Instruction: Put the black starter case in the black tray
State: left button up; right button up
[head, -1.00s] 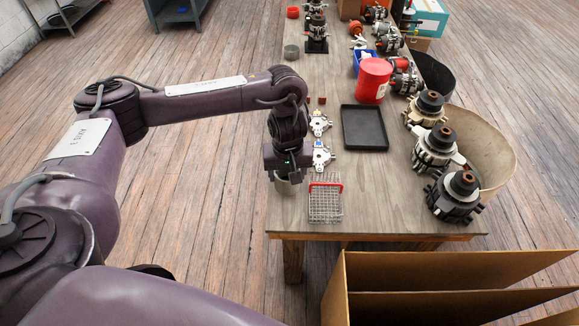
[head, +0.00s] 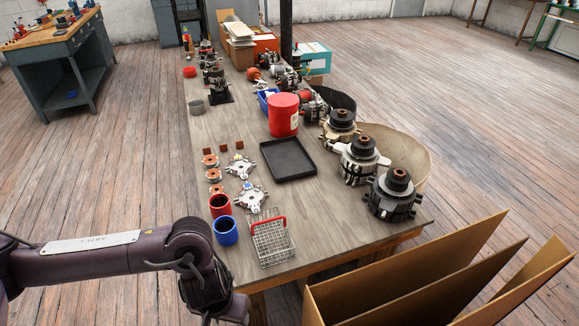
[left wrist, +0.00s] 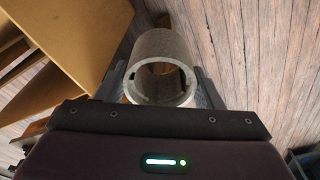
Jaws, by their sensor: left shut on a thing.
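The black tray (head: 266,163) lies flat and empty on the table, with a low rim. My left gripper (left wrist: 162,88) is shut on a hollow grey cylinder (left wrist: 161,52), open at its end, seen in the left wrist view. It looks grey rather than black; I cannot tell whether it is the starter case. In the head view my left arm ends at the bottom edge, off the table's near left corner, and its fingers and load are out of frame. A red case (head: 220,206) and a blue case (head: 226,231) stand on the table. My right gripper is not in view.
A wire basket (head: 272,242) stands at the near end, between my left arm and the tray. White brackets (head: 250,197) lie left of the tray, a red canister (head: 283,115) behind it, alternators (head: 392,195) to its right. Cardboard panels (head: 400,275) stand at the front right.

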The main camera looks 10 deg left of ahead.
aim_at(287, 159)
jog(key=j+z, duration=0.2)
jog(key=j, duration=0.25)
jog(key=k+j+z, duration=0.2)
jog(key=j, duration=0.25)
jog(key=j+z, duration=0.2)
jog(key=j, duration=0.25)
jog(key=k+j+z, duration=0.2)
jog(key=j, duration=0.2)
jog(key=j+z, duration=0.2)
jog(key=j, duration=0.25)
jog(key=i+j+z, duration=0.2)
jog(key=j+z, duration=0.25)
jog(key=j, duration=0.7)
jog(key=j+z, duration=0.45)
jog(key=j, duration=0.7)
jog(key=i, duration=0.05)
